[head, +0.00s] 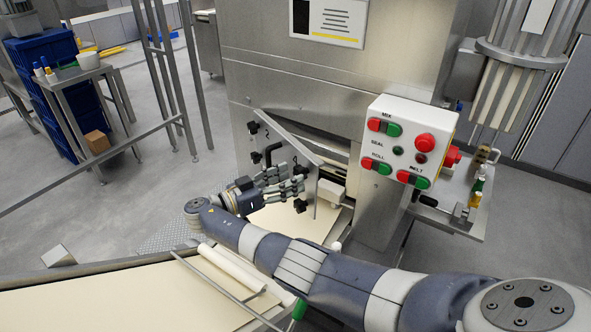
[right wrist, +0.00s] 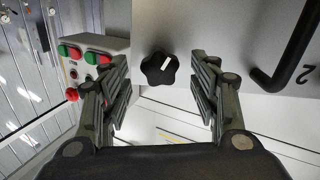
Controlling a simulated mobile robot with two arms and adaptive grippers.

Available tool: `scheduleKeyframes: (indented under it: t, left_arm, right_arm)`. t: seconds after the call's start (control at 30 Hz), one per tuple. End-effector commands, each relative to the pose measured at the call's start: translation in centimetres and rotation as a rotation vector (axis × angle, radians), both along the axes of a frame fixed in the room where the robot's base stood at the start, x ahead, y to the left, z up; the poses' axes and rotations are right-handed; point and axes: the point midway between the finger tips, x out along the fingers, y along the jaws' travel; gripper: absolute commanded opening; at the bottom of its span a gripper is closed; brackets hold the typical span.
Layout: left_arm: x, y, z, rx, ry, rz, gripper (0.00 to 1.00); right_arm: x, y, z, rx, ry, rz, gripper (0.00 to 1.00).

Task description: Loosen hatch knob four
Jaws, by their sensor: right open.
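The hatch (head: 286,140) is a grey metal door standing at an angle on the machine front. It carries black knobs, one at its upper left (head: 252,127) and one at its lower right (head: 300,206), and a black bent handle (head: 270,154). My right gripper (head: 300,179) is in front of the hatch, its fingers spread and empty. In the right wrist view a black lobed knob (right wrist: 159,68) with a white mark lies between the open fingertips (right wrist: 163,82), apart from both. The handle (right wrist: 285,48) is at the right beside a "2". I cannot read this knob's number. My left gripper is out of view.
A white control box (head: 407,143) with red and green buttons juts out right of the hatch. A cream-topped table (head: 130,305) lies at the front left, with a pale roll (head: 240,268) on it. A small shelf (head: 447,217) holds bottles at the right.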

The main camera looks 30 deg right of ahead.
Motion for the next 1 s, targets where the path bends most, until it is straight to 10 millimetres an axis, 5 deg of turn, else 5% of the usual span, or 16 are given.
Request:
scheduleKeyframes:
  t: [0.2, 0.53, 0.77, 1.0]
  left_arm:
    - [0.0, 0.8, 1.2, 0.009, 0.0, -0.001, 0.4]
    - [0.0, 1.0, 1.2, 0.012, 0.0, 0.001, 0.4]
    - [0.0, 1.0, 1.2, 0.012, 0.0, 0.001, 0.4]
    - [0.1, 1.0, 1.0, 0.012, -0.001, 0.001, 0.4]
  right_arm:
    - [-0.1, -2.5, 0.1, 0.001, 0.0, 0.0, 0.56]
    - [-0.1, -2.9, -0.1, 0.002, 0.0, 0.0, 0.56]
    - [0.0, -2.9, -0.1, 0.001, 0.0, 0.001, 0.12]
    - [0.0, -2.9, -0.2, 0.002, 0.031, 0.001, 0.11]
